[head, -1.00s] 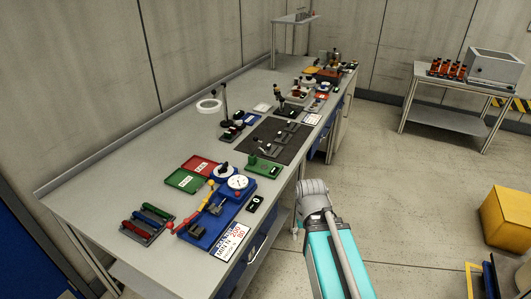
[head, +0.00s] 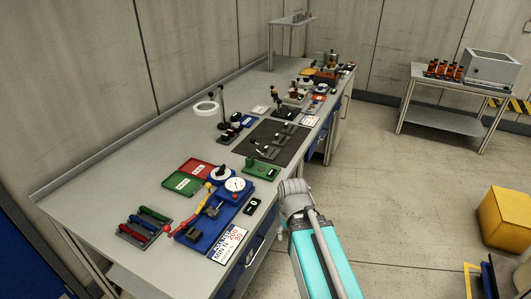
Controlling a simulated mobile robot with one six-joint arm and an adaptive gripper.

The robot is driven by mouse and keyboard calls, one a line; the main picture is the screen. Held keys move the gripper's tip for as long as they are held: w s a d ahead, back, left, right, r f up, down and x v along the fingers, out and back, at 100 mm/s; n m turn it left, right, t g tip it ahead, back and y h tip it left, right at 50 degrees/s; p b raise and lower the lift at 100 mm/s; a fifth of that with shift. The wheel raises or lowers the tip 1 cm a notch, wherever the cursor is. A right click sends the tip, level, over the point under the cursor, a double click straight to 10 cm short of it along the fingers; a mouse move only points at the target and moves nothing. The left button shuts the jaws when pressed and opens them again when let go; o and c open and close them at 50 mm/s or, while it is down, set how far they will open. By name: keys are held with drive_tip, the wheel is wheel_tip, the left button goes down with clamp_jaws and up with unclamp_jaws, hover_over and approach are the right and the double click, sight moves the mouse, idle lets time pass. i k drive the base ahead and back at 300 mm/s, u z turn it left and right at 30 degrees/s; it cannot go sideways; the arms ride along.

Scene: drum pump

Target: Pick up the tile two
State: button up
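I cannot pick out tile two for certain; the markings on the bench are too small to read. A small black tile with a white mark (head: 251,206) lies near the bench's front edge, right of a blue fixture with a white dial (head: 235,185). My arm, a teal link with a grey rounded joint, reaches up from the bottom just off the bench's front edge. No gripper fingers show, so I cannot see what my gripper holds.
The long grey bench (head: 95,190) carries a red tray (head: 195,167), a green tray (head: 183,184), a dark mat (head: 262,146), a ring lamp (head: 206,108) and a tool rack (head: 130,233). A side table (head: 440,121) stands at back right.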

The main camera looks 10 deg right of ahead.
sight(270, 153)
drive_tip(key=u, duration=0.05)
drive_tip(key=i, duration=0.95)
drive_tip(key=z, duration=0.1)
